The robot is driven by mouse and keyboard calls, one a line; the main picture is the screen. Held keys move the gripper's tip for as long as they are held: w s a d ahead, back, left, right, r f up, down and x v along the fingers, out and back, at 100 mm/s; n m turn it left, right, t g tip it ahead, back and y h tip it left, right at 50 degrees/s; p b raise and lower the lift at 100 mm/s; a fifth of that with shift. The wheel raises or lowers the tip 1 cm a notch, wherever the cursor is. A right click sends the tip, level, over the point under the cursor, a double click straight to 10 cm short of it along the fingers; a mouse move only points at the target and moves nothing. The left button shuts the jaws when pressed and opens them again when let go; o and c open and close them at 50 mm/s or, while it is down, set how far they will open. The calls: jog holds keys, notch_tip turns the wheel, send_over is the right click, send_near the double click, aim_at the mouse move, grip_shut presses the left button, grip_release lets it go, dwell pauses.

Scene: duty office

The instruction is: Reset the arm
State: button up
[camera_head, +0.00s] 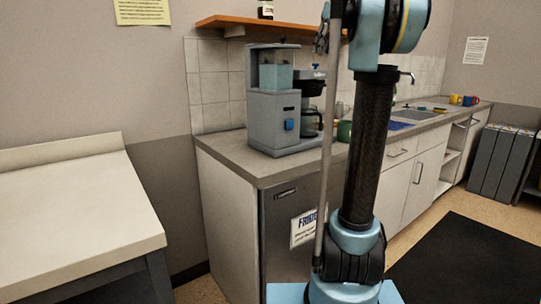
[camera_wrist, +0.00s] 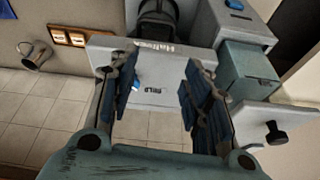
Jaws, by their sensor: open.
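My arm (camera_head: 372,150) stands upright in the right half of the head view, in front of the counter, and its upper part runs out of the top of the frame. My gripper (camera_wrist: 158,85) shows in the wrist view with its two dark blue fingers spread apart. Nothing is held between them. Beyond the fingers is a grey coffee machine (camera_wrist: 150,60) with a blue button and printed lettering. The coffee machine also stands on the counter in the head view (camera_head: 272,112), left of my arm. I cannot tell the exact gap between it and the fingers.
A counter (camera_head: 225,151) with a fridge below runs behind my arm to a sink. An orange shelf (camera_head: 225,20) hangs above the coffee machine. A pale table (camera_head: 70,200) is at the left. A dark mat (camera_head: 470,265) lies on the floor at the right.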

jog(key=s+f+m, duration=0.2)
jog(key=s+f, duration=0.9)
jog(key=f, duration=0.7)
jog(key=s+a+f+m+h, duration=0.1)
jog(key=s+f+m, duration=0.1)
jog(key=s+f, duration=1)
jog(key=s+a+f+m+g+h, duration=0.1)
jog(key=s+f, duration=1)
jog(key=f, duration=1.2)
jog(key=shift+s+f+m, duration=0.3)
jog(key=shift+f+m, duration=0.05)
jog(key=shift+m, duration=0.05)
jog(key=shift+w, duration=0.1)
jog(key=shift+w+f, duration=0.2)
jog(key=shift+w, duration=0.15)
